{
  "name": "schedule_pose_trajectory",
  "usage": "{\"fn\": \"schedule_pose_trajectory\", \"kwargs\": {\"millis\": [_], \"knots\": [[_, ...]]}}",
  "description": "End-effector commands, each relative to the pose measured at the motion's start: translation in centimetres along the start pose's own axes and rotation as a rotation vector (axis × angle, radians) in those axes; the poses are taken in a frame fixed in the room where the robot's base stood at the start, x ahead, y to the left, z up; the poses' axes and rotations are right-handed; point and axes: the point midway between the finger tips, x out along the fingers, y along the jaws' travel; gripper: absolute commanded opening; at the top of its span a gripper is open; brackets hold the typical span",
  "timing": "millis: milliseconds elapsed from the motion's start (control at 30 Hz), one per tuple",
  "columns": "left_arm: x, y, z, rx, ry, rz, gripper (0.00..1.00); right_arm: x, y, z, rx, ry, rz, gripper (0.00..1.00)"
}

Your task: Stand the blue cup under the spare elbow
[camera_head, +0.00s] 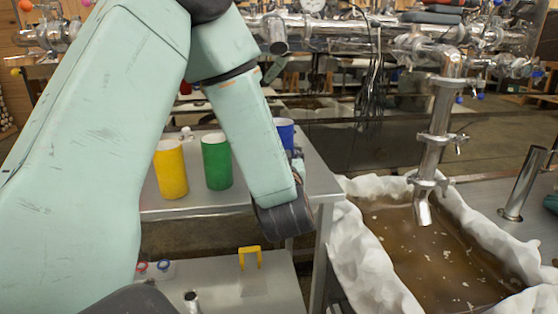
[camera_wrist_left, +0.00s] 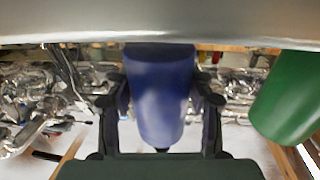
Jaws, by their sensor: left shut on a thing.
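The blue cup (camera_head: 284,128) is at the steel table's far side in the head view, partly hidden behind my left wrist. In the left wrist view the blue cup (camera_wrist_left: 162,100) is between the two fingers of my left gripper (camera_wrist_left: 161,98), which is shut on it. Whether the cup touches the table is unclear. In the head view the gripper is mostly hidden by my arm. A steel pipe with a downturned elbow end (camera_head: 422,210) hangs over a lined trough; another downturned pipe end (camera_head: 278,40) is at the back. No label shows which is the spare elbow.
A green cup (camera_head: 217,162) and a yellow cup (camera_head: 171,170) stand on the steel table (camera_head: 215,203), left of the blue one. The trough's white lining (camera_head: 362,262) holds brown liquid. A yellow bracket (camera_head: 250,256) stands on a lower surface. An upright pipe (camera_head: 522,182) is at right.

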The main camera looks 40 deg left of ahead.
Motion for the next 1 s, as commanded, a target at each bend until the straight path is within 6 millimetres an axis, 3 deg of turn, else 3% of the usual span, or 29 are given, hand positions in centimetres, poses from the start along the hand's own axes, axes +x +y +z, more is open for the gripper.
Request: {"fn": "schedule_pose_trajectory", "kwargs": {"millis": [400, 800, 833, 1000], "knots": [[3.4, 0.0, 2.6, 0.0, 0.0, 0.001, 0.16, 1.6, 0.0, 0.0, 0.0, 0.0, 0.0, 0.34], [3.4, 0.0, 2.9, 0.001, 0.0, 0.002, 0.16, 1.6, 0.0, 0.0, 0.0, 0.0, 0.0, 0.34], [3.4, 0.0, 3.0, 0.001, 0.0, 0.002, 0.54, 1.6, 0.0, 0.0, 0.0, 0.0, 0.0, 0.34], [3.4, 0.0, 2.9, 0.0, 0.0, 0.002, 0.68, 1.6, 0.0, 0.0, 0.0, 0.0, 0.0, 0.34]]}}
